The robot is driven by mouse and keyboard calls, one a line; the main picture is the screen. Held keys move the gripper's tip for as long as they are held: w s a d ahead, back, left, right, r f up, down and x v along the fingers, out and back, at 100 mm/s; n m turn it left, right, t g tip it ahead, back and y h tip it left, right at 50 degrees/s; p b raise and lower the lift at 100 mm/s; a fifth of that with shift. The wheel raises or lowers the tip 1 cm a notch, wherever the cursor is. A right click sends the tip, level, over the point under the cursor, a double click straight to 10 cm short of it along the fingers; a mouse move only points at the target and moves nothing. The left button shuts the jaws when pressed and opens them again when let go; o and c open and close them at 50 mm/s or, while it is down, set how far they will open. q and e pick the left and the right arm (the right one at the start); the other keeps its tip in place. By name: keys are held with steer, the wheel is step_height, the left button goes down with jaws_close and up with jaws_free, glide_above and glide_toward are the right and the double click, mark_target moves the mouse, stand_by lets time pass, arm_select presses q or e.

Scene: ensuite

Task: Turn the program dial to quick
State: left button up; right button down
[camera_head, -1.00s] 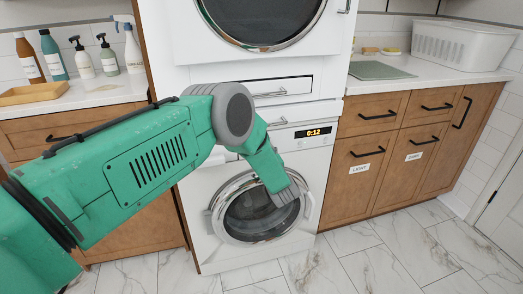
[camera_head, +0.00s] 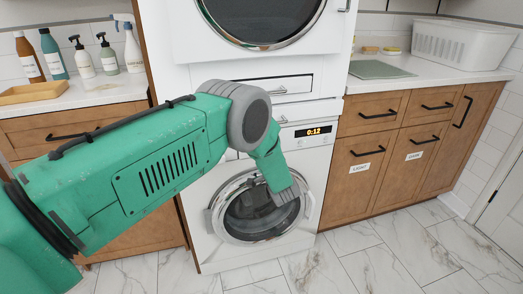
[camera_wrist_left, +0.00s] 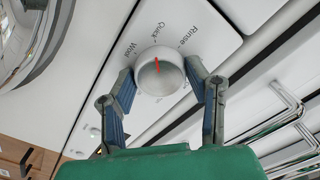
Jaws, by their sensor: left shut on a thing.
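The program dial (camera_wrist_left: 165,78) is a round silver-white knob with a red mark, on the washer's white panel in the left wrist view. The red mark points up and slightly left, roughly at the printed word Quick. Wool is printed to the left of it and Rinse to the right. My left gripper (camera_wrist_left: 160,70) is shut on the dial, one blue-padded finger on each side. In the head view, the washer (camera_head: 232,262) stands below a second machine, and my green left arm hides the dial and gripper. My right gripper is in neither view.
The washer's display (camera_head: 313,132) reads 0:12. Its round glass door (camera_head: 245,222) is closed, partly behind my arm. Wooden cabinets (camera_head: 385,165) stand to the right, with a white basket (camera_head: 460,45) on the counter. Several bottles stand at the left. The marble floor in front is clear.

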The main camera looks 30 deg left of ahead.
arm_select(q)
steer(key=shift+s+d+f+m, duration=0.1)
steer(key=shift+d+f+m, duration=0.1)
steer(key=shift+f+m, duration=0.2)
steer(key=o, duration=1.1)
steer(key=shift+o, duration=0.2)
steer(key=shift+r, duration=0.2)
steer(key=v, duration=1.1)
steer(key=shift+d, duration=0.4)
steer(key=shift+s, duration=0.15)
